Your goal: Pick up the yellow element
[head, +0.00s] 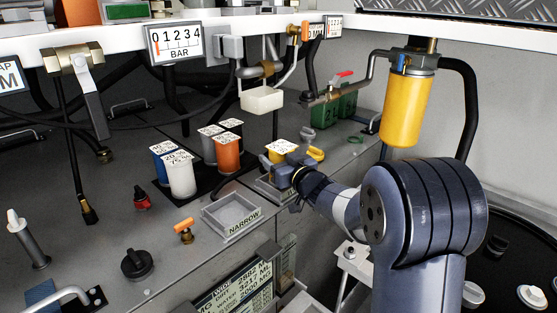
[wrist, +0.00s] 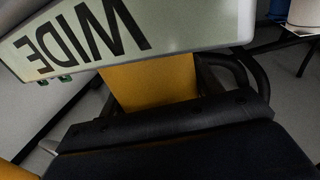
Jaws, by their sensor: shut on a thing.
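The yellow element (head: 279,156) is a short cylinder with a white printed top. It stands upright at the far side of the bench in the head view. My gripper (head: 286,168) reaches it from the right and is shut on it. A tray lettered WIDE (wrist: 120,30) shows upside down in the wrist view, with a yellow surface (wrist: 150,85) between it and my dark jaw (wrist: 170,125). In the head view the tray is partly hidden beside my gripper. I cannot tell whether the element touches its floor.
Blue, white, grey-topped and orange elements (head: 228,155) stand to the left on a dark mat. An empty NARROW tray (head: 231,216) is nearer. A yellow filter bowl (head: 405,110) hangs at upper right. A white tray (head: 262,99) hangs above. A yellow ring (head: 316,153) lies beyond my gripper.

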